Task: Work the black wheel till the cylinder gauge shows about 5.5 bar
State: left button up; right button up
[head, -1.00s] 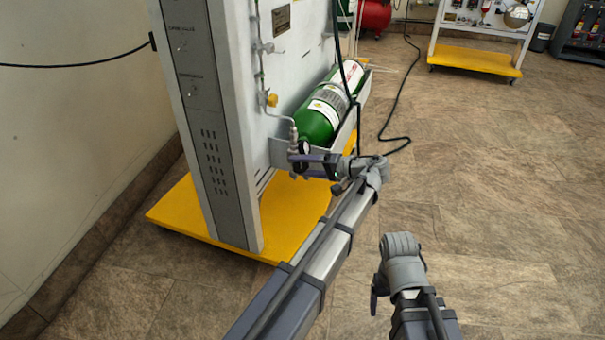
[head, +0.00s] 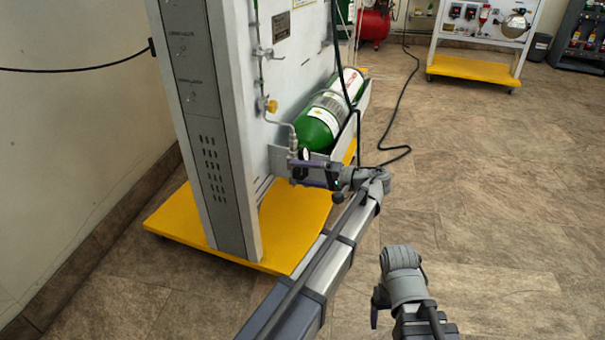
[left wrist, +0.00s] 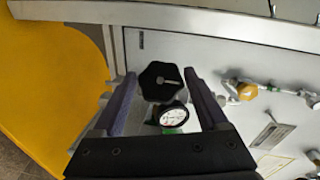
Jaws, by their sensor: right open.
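The black wheel (left wrist: 160,82) is a lobed knob at the cylinder's valve. In the left wrist view it sits between the two fingers of my left gripper (left wrist: 160,76), with a gap on each side. In the head view my left gripper (head: 306,174) is at the valve end of the green cylinder (head: 318,130), its fingers apart. The cylinder gauge (left wrist: 173,117) is a small round white dial beside the wheel; its reading is too small to tell. It also shows in the head view (head: 304,154). My right gripper (head: 376,304) is low at the right, away from the trainer.
The trainer panel (head: 284,90) stands on a yellow base (head: 178,226). A thin pipe with a yellow-knobbed fitting (head: 271,106) runs above the valve. A black hose (head: 400,110) lies on the floor behind.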

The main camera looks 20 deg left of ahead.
pick_arm(q)
jog(key=shift+o, duration=1)
jog(key=d+r+p, duration=0.1)
jog(key=d, duration=0.6)
jog(key=shift+s+d+r, duration=0.2)
jog(key=shift+s+d, duration=0.1)
jog(key=shift+s, duration=0.05)
pick_arm(e)
jog(key=shift+r, duration=0.7)
